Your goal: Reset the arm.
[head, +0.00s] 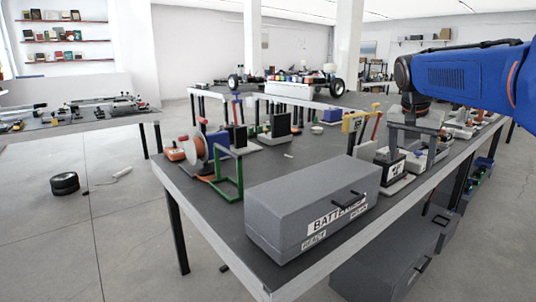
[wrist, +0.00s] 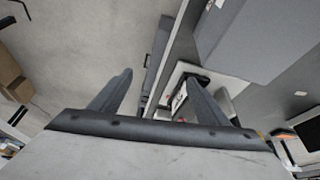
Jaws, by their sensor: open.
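My blue arm (head: 465,75) reaches in from the right edge of the head view. My gripper (head: 410,145) hangs down from its black wrist joint over the right side of the long table (head: 310,165). In the wrist view, the two dark fingers of my gripper (wrist: 157,77) stand well apart. I see nothing held between them. Past the fingers show the table edge and the floor. In the head view, the gripper overlaps small items on the table, and I cannot tell how far above them it is.
A grey battery box (head: 312,205) sits at the table's near corner. A yellow-topped item (head: 355,123) stands near the gripper. A wheel (head: 65,183) lies on the open floor at left.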

